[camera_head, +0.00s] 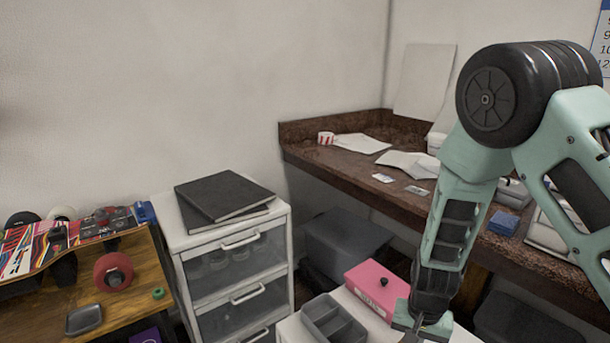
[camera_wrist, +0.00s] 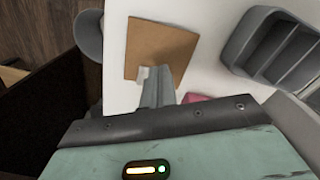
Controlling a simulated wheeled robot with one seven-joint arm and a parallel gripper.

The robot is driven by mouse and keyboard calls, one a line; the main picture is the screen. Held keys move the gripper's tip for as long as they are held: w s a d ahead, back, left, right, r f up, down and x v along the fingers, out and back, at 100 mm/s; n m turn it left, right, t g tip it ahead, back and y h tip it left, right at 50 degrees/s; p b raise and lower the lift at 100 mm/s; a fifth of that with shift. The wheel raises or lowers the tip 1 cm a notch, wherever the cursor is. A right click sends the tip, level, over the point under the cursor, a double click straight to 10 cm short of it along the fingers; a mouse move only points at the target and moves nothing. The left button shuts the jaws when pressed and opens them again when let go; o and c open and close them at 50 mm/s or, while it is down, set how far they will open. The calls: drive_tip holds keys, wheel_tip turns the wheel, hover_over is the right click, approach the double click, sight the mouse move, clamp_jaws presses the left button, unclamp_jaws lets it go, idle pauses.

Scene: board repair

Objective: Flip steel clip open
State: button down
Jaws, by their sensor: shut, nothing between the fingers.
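A flat brown board (camera_wrist: 160,45) lies on a white surface in the wrist view. A small pale piece, perhaps the steel clip (camera_wrist: 144,76), shows at the board's near edge, largely hidden by my gripper. I cannot tell whether the clip is up or down. My gripper (camera_wrist: 162,72) is shut and empty, its tips over the board's near edge right beside the pale piece. Whether they touch it is unclear. In the head view my gripper is at the bottom edge, its fingers out of view.
A grey divided tray (camera_head: 335,323) and a pink box (camera_head: 374,290) with a black knob stand on the white top (camera_head: 293,331). A white drawer unit (camera_head: 238,265) and a wooden bench (camera_head: 40,312) with skateboards are at left. A long brown counter (camera_head: 345,172) runs behind.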

wheel_tip(320, 180, up, 5)
drive_tip(key=p, duration=0.4)
drive_tip(key=shift+f, duration=0.1)
drive_tip(key=s+a+r+n+y, duration=0.1)
drive_tip(key=s+a+r+n, duration=0.2)
drive_tip(key=s+a+r, duration=0.35)
drive_tip(key=s+a+r+n+y, duration=0.1)
drive_tip(key=s+a+r+n, duration=0.25)
drive_tip(key=r, duration=0.55)
drive_tip(key=s+d+r+n+h, duration=0.1)
drive_tip(key=s+r+n, duration=0.5)
drive_tip(key=s, duration=0.6)
drive_tip(key=shift+r, duration=1.25)
